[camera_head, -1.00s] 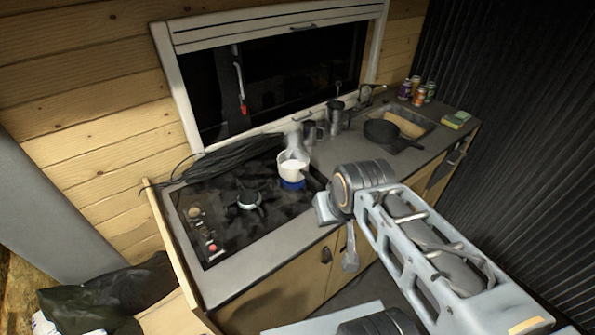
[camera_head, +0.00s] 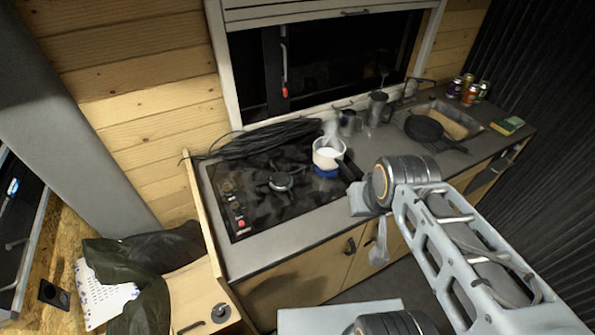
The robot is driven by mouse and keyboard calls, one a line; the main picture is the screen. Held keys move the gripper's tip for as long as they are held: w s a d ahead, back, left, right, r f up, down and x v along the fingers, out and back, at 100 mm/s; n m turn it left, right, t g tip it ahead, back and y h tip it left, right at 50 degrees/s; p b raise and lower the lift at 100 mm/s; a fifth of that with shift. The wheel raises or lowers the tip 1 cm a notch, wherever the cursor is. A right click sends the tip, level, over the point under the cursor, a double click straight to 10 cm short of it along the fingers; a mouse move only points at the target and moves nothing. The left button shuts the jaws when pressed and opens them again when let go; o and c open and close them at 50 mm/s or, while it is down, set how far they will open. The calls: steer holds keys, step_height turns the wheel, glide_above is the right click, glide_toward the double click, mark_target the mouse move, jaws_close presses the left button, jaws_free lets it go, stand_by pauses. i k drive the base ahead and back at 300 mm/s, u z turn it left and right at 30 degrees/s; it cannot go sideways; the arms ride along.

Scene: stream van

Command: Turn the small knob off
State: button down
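The black cooktop (camera_head: 275,205) is set in the counter, with small control knobs along its left edge. An upper knob (camera_head: 228,186) looks brownish; a lower knob (camera_head: 240,222) shows red. They are too small for me to read their positions. A white pot (camera_head: 327,153) steams on the back right burner, with blue, seemingly a flame, under it. My arm reaches in from the right. A grey part at its end, seemingly my gripper (camera_head: 378,248), hangs before the counter front, apart from the knobs. Its fingers are unclear.
Black cables (camera_head: 275,138) lie behind the cooktop. Mugs (camera_head: 349,122), a dark pan (camera_head: 424,128), cans (camera_head: 469,92) and a sponge (camera_head: 508,125) stand farther right. A wooden side panel (camera_head: 204,215) rises left of the cooktop. A dark bag (camera_head: 150,260) lies lower left.

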mark_target(236, 206)
steer(key=k, duration=1)
steer(key=z, duration=0.85)
steer(key=i, duration=0.65)
steer(key=u, duration=1.95)
steer(key=i, duration=0.5)
